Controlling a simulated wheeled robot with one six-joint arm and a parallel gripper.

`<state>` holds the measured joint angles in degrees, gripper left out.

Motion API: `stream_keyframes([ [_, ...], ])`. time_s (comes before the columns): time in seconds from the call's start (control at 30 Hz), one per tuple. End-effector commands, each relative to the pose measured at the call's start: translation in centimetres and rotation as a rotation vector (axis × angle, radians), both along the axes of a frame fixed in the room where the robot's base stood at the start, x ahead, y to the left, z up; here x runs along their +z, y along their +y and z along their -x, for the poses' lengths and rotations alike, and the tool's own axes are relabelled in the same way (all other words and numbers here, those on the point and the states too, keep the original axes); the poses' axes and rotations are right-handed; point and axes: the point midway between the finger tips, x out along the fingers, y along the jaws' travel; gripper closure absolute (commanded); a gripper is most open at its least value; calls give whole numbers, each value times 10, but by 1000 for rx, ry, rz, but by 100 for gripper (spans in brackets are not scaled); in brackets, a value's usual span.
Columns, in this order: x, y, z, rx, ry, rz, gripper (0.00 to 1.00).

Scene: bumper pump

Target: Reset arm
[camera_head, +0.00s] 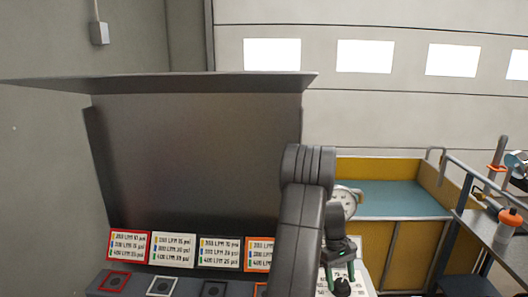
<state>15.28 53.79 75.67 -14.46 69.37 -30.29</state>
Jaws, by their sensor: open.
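My dark grey arm (296,235) rises from the bottom edge, bends at a rounded joint in the middle of the view, and comes down on the right. My gripper (342,262) is at the lower end, below a dark wrist with a green ring, and points down. It is small and dark here; I see nothing held in it. It is in front of a white panel (358,285) with dark knobs, and I cannot tell how far apart they are.
A grey metal hood (200,150) stands at left. Below it are several label cards, one red-framed (129,246), above square-marked pads (115,282). A yellow bin (400,245) with a teal top stands behind right. A grey bench with an orange-capped bottle (508,228) is at far right.

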Motion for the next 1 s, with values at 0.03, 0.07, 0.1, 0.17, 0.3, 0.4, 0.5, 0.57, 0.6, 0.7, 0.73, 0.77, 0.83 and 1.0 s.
stream_keyframes([
  [0.03, 2, 1, 1, 58, 1, 0, 37],
  [0.07, 2, 1, 1, 97, 1, 0, 37],
  [0.1, 2, 2, 1, 149, 0, 0, 37],
  [0.17, 2, 2, 2, 228, 0, 1, 37],
  [0.3, 2, 3, 3, 401, 2, 0, 37],
  [0.4, 1, 4, 3, 502, 0, -1, 37],
  [0.5, 1, 4, 4, 576, 0, 0, 37],
  [0.57, 1, 4, 4, 607, -1, 0, 37],
  [0.6, 1, 4, 4, 621, 0, 0, 37],
  [0.7, 0, 4, 4, 642, 0, -1, 37],
  [0.73, 0, 4, 4, 644, 0, -1, 37],
  [0.77, 0, 4, 4, 645, 0, -1, 37],
  [0.83, 0, 4, 4, 644, 0, 0, 37],
  [1.0, 0, 4, 4, 643, -1, -1, 37],
])
